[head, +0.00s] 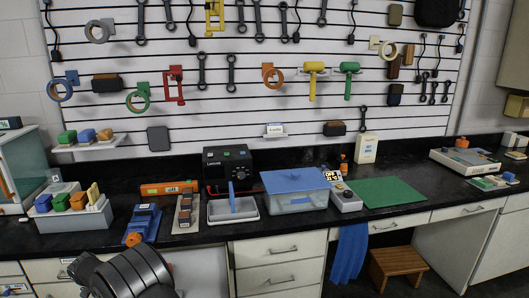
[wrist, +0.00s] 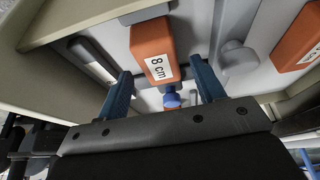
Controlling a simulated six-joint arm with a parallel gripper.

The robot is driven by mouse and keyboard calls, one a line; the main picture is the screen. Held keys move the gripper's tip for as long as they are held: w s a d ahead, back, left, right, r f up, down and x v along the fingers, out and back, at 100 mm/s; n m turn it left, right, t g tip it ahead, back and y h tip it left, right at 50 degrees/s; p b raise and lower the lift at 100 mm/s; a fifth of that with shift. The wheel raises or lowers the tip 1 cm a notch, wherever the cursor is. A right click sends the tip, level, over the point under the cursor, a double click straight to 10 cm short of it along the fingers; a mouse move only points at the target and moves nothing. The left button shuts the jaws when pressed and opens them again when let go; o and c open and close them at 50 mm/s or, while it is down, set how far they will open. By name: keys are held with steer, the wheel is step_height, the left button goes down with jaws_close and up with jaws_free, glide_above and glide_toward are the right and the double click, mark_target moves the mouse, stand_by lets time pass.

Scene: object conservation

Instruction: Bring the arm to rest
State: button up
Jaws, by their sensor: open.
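My arm (head: 130,272) shows as a dark rounded link at the lower left of the head view, in front of the counter. My gripper (wrist: 161,70) shows in the wrist view with its two blue fingers spread apart. An orange block (wrist: 152,40) marked "8 cm" lies beyond and between the fingertips in the picture. I see no finger closed on it. A small blue and red thing (wrist: 171,98) shows lower between the fingers. I cannot tell its distance. My gripper's fingers are not clearly visible in the head view.
The black counter (head: 105,240) holds a grey bin (head: 75,222) of coloured blocks, a blue tool (head: 143,224), a blue-lidded clear box (head: 295,200) and a green mat (head: 388,192). A second orange block (wrist: 297,40) and pale walls surround the wrist view. A stool (head: 397,262) stands below.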

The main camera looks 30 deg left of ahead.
steer(key=x, duration=0.3)
steer(key=shift+d+f, duration=0.1)
steer(key=shift+f, duration=0.3)
step_height(320, 180, up, 9)
steer(key=shift+w+r, duration=0.1)
steer(key=shift+w, duration=0.05)
steer(key=w+d+r, duration=0.1)
steer(key=w+d, duration=0.8)
steer(key=w, duration=0.5)
steer(key=w+d+r, duration=0.1)
steer(key=w+d, duration=0.8)
steer(key=w, duration=0.6)
steer(key=s+a+f, duration=0.2)
steer(key=a, duration=0.1)
steer(key=s+a+f, duration=0.2)
steer(key=a, duration=0.1)
steer(key=s+a+f, duration=0.2)
steer(key=a+f, duration=0.1)
steer(key=shift+a, duration=0.4)
steer(key=shift+f, duration=1.45)
